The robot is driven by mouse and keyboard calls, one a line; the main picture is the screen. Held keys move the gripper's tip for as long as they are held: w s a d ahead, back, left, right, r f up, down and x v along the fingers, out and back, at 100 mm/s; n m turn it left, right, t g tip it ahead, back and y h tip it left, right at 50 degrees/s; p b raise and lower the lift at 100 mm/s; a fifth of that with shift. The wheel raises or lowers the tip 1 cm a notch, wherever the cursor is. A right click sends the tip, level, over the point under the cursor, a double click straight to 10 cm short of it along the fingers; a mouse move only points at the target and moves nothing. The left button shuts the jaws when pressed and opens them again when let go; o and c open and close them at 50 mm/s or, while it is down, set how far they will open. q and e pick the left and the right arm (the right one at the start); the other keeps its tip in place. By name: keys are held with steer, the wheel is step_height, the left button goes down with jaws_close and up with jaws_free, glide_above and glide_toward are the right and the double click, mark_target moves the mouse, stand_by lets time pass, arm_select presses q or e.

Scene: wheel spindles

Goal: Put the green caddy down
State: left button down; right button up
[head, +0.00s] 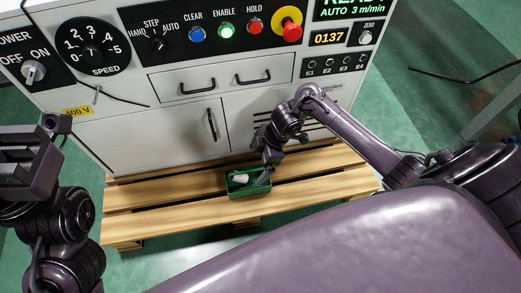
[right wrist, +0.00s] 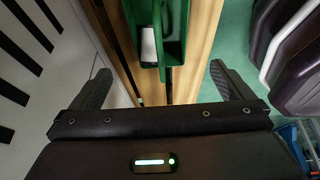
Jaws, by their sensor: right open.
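The green caddy (head: 249,190) sits on the wooden pallet (head: 150,194), near its middle, in front of the machine. A white object (head: 240,178) lies in it. My right gripper (head: 267,168) is just above the caddy's right part. In the right wrist view, its jaws (right wrist: 160,72) are spread wide. The caddy (right wrist: 174,58) shows beyond and between the fingertips, with nothing gripped. My left gripper (head: 28,165) is at the left edge of the head view, away from the caddy; its fingers are not clear.
The machine cabinet (head: 170,135) with drawers, door handles and a control panel (head: 200,35) stands right behind the pallet. The pallet boards left and right of the caddy are bare. Green floor (head: 410,110) lies to the right.

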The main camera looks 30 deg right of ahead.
steer(key=shift+d+r, duration=0.2)
steer(key=shift+r, duration=0.35)
